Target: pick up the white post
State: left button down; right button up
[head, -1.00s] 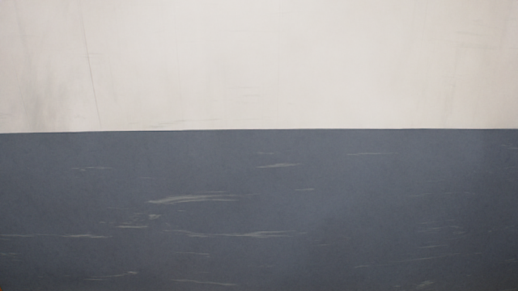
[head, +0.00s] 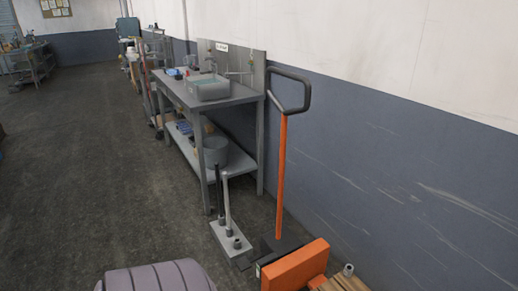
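A pale, whitish post (head: 228,206) stands upright in a light grey base block (head: 229,243) on the floor, in the lower middle of the head view. A dark, thinner post (head: 219,200) stands close beside it on the left, and a short grey stub (head: 237,241) is at its front right. The pale post's top is near the lower shelf of the workbench. Neither of my grippers is in view.
An orange pallet truck (head: 296,266) with an upright black handle (head: 290,94) stands just right of the block. A metal workbench (head: 236,93) with a grey basin (head: 209,88) is behind it along the wall. The floor (head: 80,180) to the left is clear.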

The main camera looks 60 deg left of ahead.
aim_at(229, 228)
jog(key=u, duration=2.25)
jog(key=k+j+z, duration=0.15)
jog(key=z, duration=1.55)
jog(key=u, duration=1.65)
jog(key=z, duration=0.25)
jog(key=i+j+z, duration=0.25)
jog(key=z, duration=0.2)
jog(key=i+j+z, duration=0.4)
jog(key=k, duration=0.05)
